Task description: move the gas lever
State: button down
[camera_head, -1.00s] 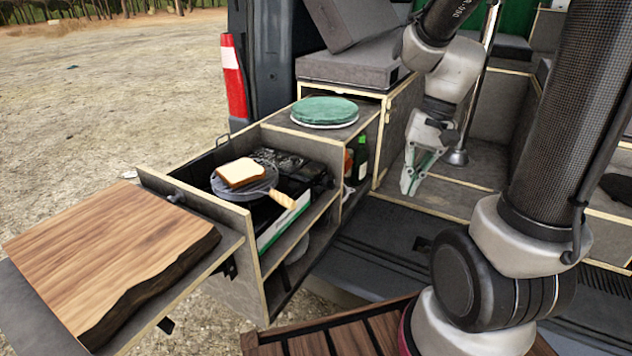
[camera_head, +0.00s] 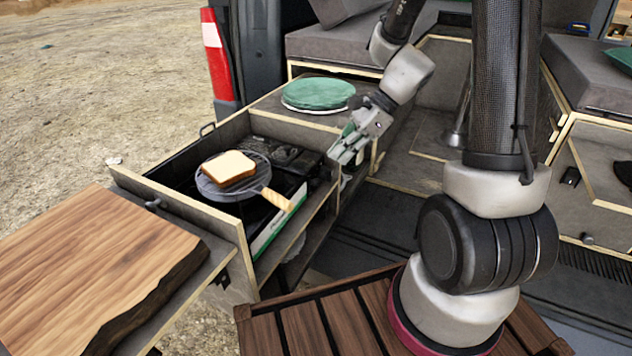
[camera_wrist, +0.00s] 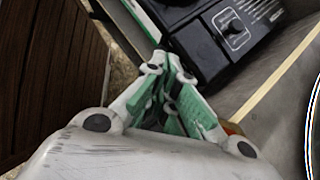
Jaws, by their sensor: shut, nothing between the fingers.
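I cannot make out the gas lever clearly from the dark panel. A round grill pan (camera_head: 213,190) with a wooden handle and a bread slice (camera_head: 230,167) on it rests on the stove. My gripper (camera_head: 338,158) is shut and empty, just right of the stove's back right end. In the wrist view my gripper (camera_wrist: 168,75) points at the panel's near edge; I cannot tell whether it touches.
The drawer's wooden walls (camera_head: 237,235) surround the stove. A wooden board (camera_head: 90,260) lies on the shelf at the front left. Cushions and another cabinet stand at the back and right.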

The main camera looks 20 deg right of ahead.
aim_at(319, 180)
jog(key=shift+x, duration=3.45)
jog(key=shift+s, duration=0.1)
jog(key=shift+f, duration=0.1)
jog(key=shift+a+f, duration=0.1)
jog(key=shift+f, duration=0.7)
jog(key=d, duration=0.1)
jog(key=d+r, duration=0.1)
jog(key=d, duration=0.1)
jog(key=shift+s, duration=0.15)
